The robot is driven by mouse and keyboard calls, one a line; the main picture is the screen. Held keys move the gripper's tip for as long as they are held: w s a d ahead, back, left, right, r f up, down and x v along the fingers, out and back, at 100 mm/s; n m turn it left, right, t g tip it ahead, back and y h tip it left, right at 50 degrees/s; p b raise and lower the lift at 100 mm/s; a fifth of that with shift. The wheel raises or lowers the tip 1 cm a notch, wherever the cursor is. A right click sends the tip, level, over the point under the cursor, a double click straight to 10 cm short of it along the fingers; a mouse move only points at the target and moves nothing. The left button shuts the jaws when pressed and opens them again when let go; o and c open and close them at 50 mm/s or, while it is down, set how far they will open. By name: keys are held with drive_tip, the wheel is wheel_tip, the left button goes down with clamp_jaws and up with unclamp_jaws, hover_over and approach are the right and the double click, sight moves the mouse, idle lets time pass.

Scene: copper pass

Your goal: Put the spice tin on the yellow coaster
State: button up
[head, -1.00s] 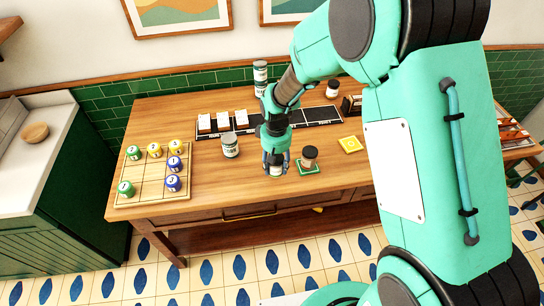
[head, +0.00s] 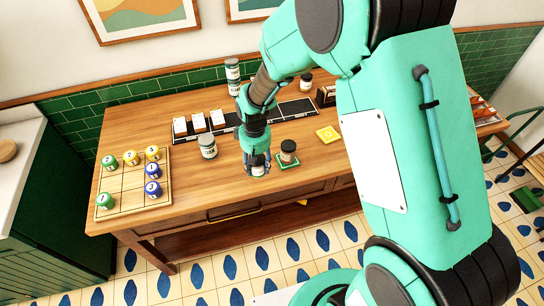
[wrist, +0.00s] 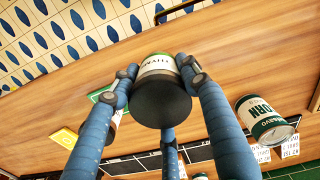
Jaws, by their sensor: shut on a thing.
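My gripper (head: 258,160) is shut on a small spice tin (head: 258,170), low over the table or on it; I cannot tell which. In the wrist view the tin (wrist: 160,105) shows a dark end and a pale label partly hidden by the fingers. The yellow coaster (head: 327,134) lies flat on the table to the right and further back, with nothing on it. It also shows in the wrist view (wrist: 65,138). Between them, a dark-lidded jar (head: 288,150) stands on a green coaster (head: 287,165).
A green-and-white can (head: 208,146) stands left of my gripper. A black tray with white cards (head: 198,122) runs behind. A wooden board (head: 130,185) with several coloured tins is at the left. Stacked cans (head: 233,75) stand at the back. The table around the yellow coaster is clear.

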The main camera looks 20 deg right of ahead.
sight(260, 157)
drive_tip(key=shift+r, duration=0.15)
wheel_tip(260, 157, up, 6)
drive_tip(key=shift+w+r, duration=0.1)
drive_tip(key=shift+d, duration=0.55)
drive_tip(key=s+d+n+p, duration=0.1)
drive_tip(key=d+p, duration=0.3)
drive_tip(key=d, duration=2.5)
wheel_tip(260, 157, down, 5)
drive_tip(key=shift+s+f, duration=0.1)
drive_tip(key=shift+s, duration=0.05)
drive_tip(key=w+d, duration=0.2)
drive_tip(key=w, duration=0.3)
drive_tip(key=w+d+f, duration=0.1)
drive_tip(key=w, duration=0.4)
drive_tip(key=w+d, duration=0.2)
drive_tip(key=w, duration=0.3)
drive_tip(key=shift+d+f, duration=0.25)
drive_tip(key=shift+d, duration=0.05)
